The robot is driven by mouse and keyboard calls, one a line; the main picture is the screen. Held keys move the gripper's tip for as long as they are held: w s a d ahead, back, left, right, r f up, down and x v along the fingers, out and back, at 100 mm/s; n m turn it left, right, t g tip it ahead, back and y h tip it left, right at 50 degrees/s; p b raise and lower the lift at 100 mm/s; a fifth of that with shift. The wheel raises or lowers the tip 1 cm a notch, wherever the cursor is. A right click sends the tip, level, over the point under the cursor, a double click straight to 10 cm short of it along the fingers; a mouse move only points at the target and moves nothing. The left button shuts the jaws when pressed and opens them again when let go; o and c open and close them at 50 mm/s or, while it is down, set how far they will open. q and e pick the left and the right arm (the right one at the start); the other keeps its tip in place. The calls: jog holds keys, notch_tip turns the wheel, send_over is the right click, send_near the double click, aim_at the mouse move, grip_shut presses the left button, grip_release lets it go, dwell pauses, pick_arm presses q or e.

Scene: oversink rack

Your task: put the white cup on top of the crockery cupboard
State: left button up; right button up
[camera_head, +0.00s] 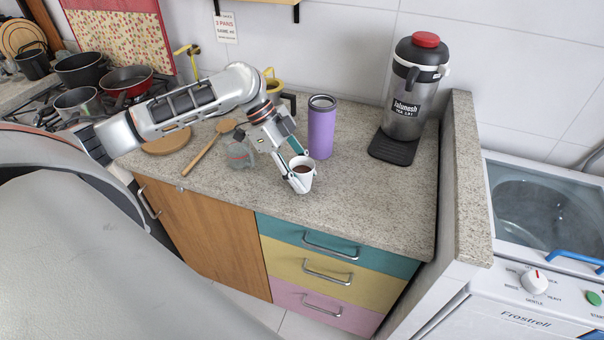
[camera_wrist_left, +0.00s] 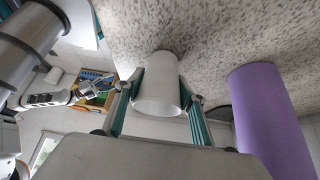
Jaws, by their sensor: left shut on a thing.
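The white cup (camera_head: 305,185) is upright at the front of the granite counter (camera_head: 370,205), with a brownish inside. My left gripper (camera_head: 300,177) is shut on it from the left. In the left wrist view the cup (camera_wrist_left: 158,92) sits between the two teal fingers of my left gripper (camera_wrist_left: 160,98). I cannot tell whether its base touches the counter. I cannot make out a crockery cupboard for sure in either view. What looks like my right gripper (camera_wrist_left: 97,88) is small and unclear in the left wrist view.
A purple tumbler (camera_head: 321,128) stands just behind the cup, and also shows in the left wrist view (camera_wrist_left: 265,115). The counter right of the cup is clear.

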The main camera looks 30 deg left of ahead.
pick_arm(q)
jog(key=o, duration=0.8)
jog(key=shift+f, duration=0.1)
jog(key=shift+o, duration=1.1)
pick_arm(e)
jog(key=shift+w+r, duration=0.15)
jog(key=shift+r, duration=0.15)
jog(key=shift+f, duration=0.1)
pick_arm(q)
jog(key=shift+a+r, duration=0.25)
jog(key=shift+r, duration=0.15)
jog(key=w+p+v, duration=0.1)
jog(key=v, duration=1)
jog(key=shift+s+r, duration=0.2)
jog(key=shift+s, duration=0.3)
pick_arm(e)
jog(key=shift+d+r, duration=0.1)
jog(key=shift+r, duration=0.2)
